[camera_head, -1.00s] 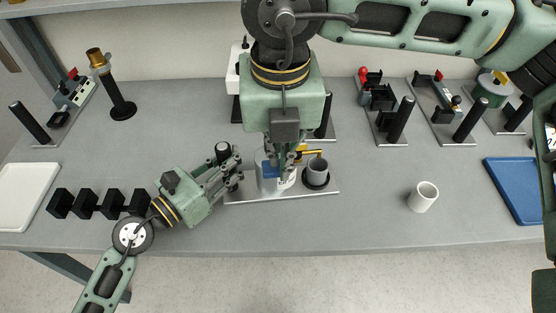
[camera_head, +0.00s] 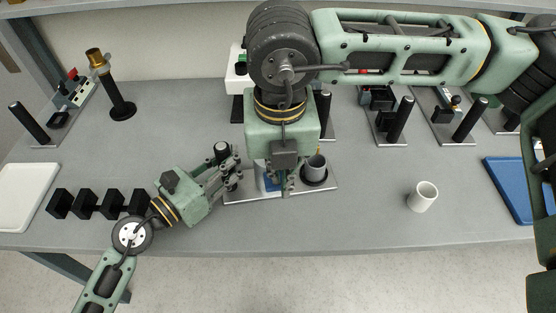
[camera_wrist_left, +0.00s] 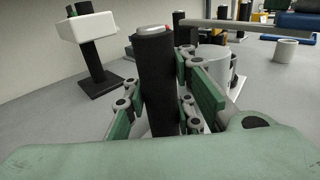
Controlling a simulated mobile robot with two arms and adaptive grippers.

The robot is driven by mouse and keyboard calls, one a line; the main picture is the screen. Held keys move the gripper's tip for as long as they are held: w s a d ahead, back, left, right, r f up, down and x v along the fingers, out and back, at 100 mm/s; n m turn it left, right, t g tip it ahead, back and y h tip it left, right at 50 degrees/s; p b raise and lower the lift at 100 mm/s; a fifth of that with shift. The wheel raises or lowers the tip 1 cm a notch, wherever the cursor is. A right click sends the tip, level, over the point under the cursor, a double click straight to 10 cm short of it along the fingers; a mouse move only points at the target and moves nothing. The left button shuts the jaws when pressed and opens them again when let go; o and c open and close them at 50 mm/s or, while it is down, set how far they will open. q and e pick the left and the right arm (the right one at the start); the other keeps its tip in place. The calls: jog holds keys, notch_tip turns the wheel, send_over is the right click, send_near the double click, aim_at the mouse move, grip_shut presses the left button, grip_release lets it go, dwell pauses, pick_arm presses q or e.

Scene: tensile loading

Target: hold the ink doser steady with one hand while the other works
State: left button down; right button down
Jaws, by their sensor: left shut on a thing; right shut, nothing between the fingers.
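The ink doser stands on a metal base plate (camera_head: 240,198) at the table's middle. It has a black post (camera_head: 222,150) at its left, a pale container (camera_head: 262,180) with a blue patch, and a grey cup (camera_head: 316,167) at its right. My left gripper (camera_head: 229,170) is shut on the post, which also shows upright between the fingers in the left wrist view (camera_wrist_left: 156,75). My right gripper (camera_head: 284,184) is shut and empty, pointing down in front of the container and left of the cup. It hides much of the container and the doser's middle.
A white mug (camera_head: 423,197) stands on clear table to the right. Several black blocks (camera_head: 85,204) and a white tray (camera_head: 25,195) lie left; a blue tray (camera_head: 515,190) lies far right. Other fixtures with black posts (camera_head: 400,118) line the back.

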jog(key=shift+w+a+r, duration=0.1)
jog(key=shift+a+r, duration=0.05)
jog(key=s, duration=0.3)
jog(key=shift+d+r, duration=0.2)
jog(key=shift+r, duration=0.3)
notch_tip(320, 180, up, 12)
jog(key=s, duration=0.1)
jog(key=shift+s, duration=0.15)
dwell(0.9)
